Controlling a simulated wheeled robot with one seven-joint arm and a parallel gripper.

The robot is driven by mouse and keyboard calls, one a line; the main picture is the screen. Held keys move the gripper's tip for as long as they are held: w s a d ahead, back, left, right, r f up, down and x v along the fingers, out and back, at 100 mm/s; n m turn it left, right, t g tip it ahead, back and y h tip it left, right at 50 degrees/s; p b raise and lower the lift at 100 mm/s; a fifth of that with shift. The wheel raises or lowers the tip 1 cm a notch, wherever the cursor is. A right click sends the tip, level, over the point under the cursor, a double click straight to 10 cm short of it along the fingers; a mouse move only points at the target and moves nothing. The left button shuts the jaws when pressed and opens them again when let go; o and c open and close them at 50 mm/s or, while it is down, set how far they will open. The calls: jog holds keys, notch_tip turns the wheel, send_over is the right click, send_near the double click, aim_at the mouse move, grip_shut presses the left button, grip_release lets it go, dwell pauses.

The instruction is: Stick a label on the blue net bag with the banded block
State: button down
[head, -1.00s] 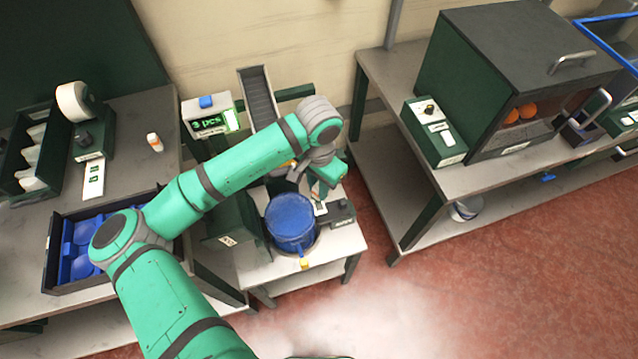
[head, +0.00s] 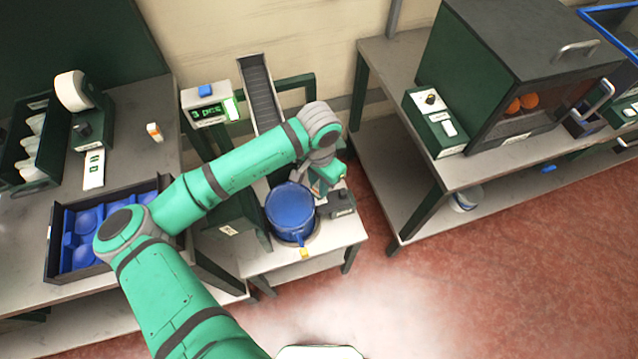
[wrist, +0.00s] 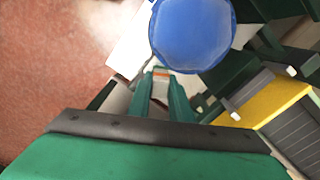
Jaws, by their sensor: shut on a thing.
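The blue net bag (head: 290,212) is a round blue bundle on the small stand, with a yellow tag (head: 304,253) at its front edge. In the wrist view the bag (wrist: 192,32) fills the top middle, just beyond my fingers. My gripper (wrist: 160,82) is shut on a small pale block with an orange band (wrist: 161,71). The block's tip points toward the bag's edge; I cannot tell if they touch. In the head view my gripper (head: 326,184) is at the bag's right rear side, and the block is not clear there.
A grey chute (head: 260,92) and a green display reading "3 pcs" (head: 212,112) stand behind the bag. A dark box (head: 339,204) sits right of it. A label roll (head: 71,90) and a tray of blue bundles (head: 88,225) are on the left table. An oven-like cabinet (head: 475,90) stands right.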

jog(key=shift+f, duration=0.6)
dwell(1.7)
jog(key=shift+r, duration=3.55)
